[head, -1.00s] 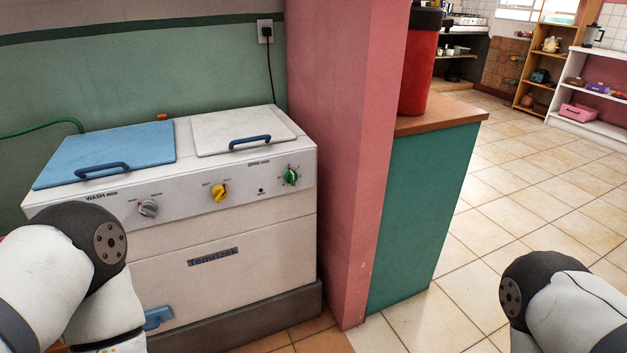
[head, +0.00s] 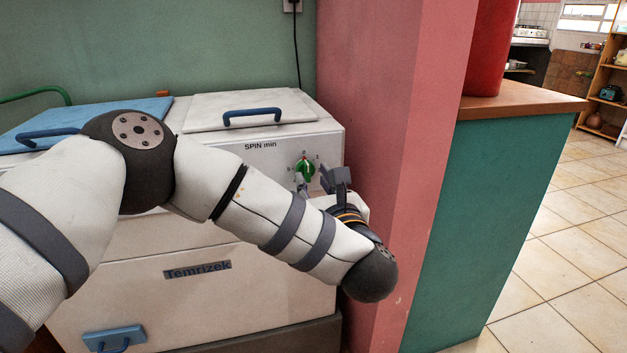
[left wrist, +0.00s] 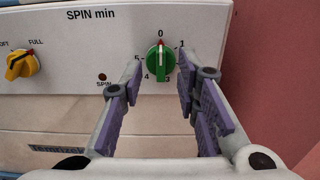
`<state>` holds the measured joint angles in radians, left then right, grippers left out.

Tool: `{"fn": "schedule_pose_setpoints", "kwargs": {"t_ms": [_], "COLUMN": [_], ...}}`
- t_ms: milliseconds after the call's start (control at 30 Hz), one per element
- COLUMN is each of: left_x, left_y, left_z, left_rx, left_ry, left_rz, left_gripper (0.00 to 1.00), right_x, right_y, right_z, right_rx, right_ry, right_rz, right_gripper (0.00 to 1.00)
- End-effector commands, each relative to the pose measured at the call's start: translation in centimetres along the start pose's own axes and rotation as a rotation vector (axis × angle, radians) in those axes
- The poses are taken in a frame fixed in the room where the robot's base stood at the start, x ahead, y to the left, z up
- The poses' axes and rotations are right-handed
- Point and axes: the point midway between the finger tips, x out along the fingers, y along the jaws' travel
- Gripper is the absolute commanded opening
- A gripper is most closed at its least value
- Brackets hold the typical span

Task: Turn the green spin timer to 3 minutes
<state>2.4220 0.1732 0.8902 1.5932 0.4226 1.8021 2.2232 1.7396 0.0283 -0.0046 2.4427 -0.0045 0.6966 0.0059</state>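The green spin timer (head: 305,169) is on the white front panel of the washing machine, under the words "SPIN min". My left gripper (head: 321,181) is in front of the panel at the timer. In the left wrist view its two fingers (left wrist: 160,74) are apart, one on each side of the timer; I cannot tell whether they touch it. My right gripper is out of view.
A yellow knob (left wrist: 22,64) is left of the timer. The white lid (head: 200,119) and blue lid (head: 90,124) top the machine. A pink pillar (head: 385,200) stands close on the right, beside a teal counter (head: 475,220). Tiled floor (head: 560,270) is clear beyond.

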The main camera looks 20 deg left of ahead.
Motion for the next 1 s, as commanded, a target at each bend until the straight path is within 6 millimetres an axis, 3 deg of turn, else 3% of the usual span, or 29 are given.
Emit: {"fn": "schedule_pose_setpoints", "kwargs": {"t_ms": [200, 467, 600, 633, 1000], "left_x": [2.9, 3.1, 3.1, 3.1, 3.1], "left_y": [0.0, 0.0, 0.0, 0.0, -0.1], "left_z": [-0.1, -0.1, -0.1, -0.1, 0.0], "left_rx": [0.001, 0.001, 0.002, 0.002, 0.028], "left_ry": [0.0, 0.001, 0.001, 0.001, 0.001], "left_rz": [0.0, -0.002, -0.002, -0.002, -0.003], "left_gripper": [0.29, 0.29, 0.02, 0.0, 0.0], "right_x": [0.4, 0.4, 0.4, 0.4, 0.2], "right_y": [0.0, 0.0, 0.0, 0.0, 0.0], "right_z": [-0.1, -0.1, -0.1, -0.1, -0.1], "right_rx": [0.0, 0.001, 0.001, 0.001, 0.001], "right_ry": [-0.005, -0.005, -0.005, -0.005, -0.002], "right_rz": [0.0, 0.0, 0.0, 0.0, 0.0], "right_gripper": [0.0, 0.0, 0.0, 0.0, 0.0]}}
